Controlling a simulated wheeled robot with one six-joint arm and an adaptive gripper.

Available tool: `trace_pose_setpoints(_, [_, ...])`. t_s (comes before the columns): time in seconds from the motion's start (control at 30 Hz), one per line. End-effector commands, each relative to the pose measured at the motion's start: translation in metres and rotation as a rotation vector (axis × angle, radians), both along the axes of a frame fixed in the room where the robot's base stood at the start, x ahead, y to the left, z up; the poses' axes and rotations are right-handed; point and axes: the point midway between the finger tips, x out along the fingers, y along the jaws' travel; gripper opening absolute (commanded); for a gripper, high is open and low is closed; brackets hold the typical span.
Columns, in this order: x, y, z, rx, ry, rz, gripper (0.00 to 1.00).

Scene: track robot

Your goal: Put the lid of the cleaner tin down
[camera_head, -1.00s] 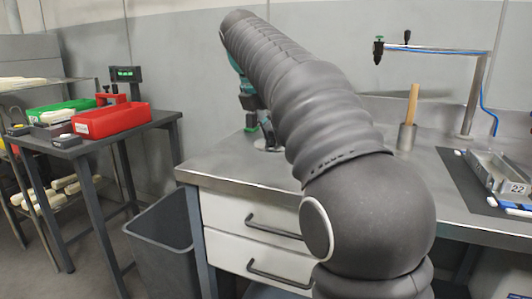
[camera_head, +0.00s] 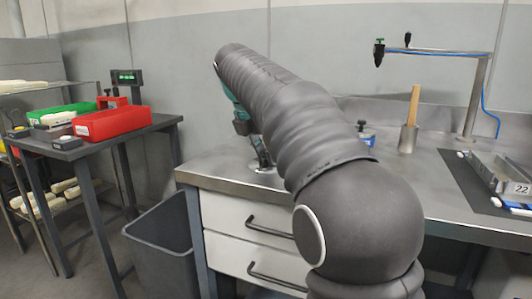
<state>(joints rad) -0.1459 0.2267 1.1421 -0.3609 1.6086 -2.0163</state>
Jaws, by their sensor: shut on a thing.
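My gripper (camera_head: 262,160) shows beyond my dark sleeved arm, low over the left part of the steel workbench (camera_head: 225,178). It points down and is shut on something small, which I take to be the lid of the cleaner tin. The held thing is too small and too covered to make out clearly. A small container with blue on it and a dark knob-like top (camera_head: 365,132) stands farther back on the bench, just right of my arm. I cannot tell whether it is the cleaner tin. My arm hides the bench between them.
A wooden handle (camera_head: 413,105) stands in a metal cup (camera_head: 408,139). Right of it are a post with a crossbar (camera_head: 470,95) and a metal tray (camera_head: 490,170) on a dark mat. A grey bin (camera_head: 160,250) and a side table with a red box (camera_head: 115,123) are at left.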

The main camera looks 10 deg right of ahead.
Motion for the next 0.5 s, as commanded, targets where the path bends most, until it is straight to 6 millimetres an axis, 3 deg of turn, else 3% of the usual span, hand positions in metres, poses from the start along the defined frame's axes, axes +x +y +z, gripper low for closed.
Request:
trace_pose_setpoints(0.03, [-0.0001,-0.0001,-0.0013,0.0,0.0,0.0,0.27])
trace_pose_setpoints(0.13, [0.0,0.0,-0.0009,0.0,0.0,0.0,0.5])
trace_pose_setpoints(0.5, [0.0,0.0,0.003,0.0,-0.001,0.0,0.5])
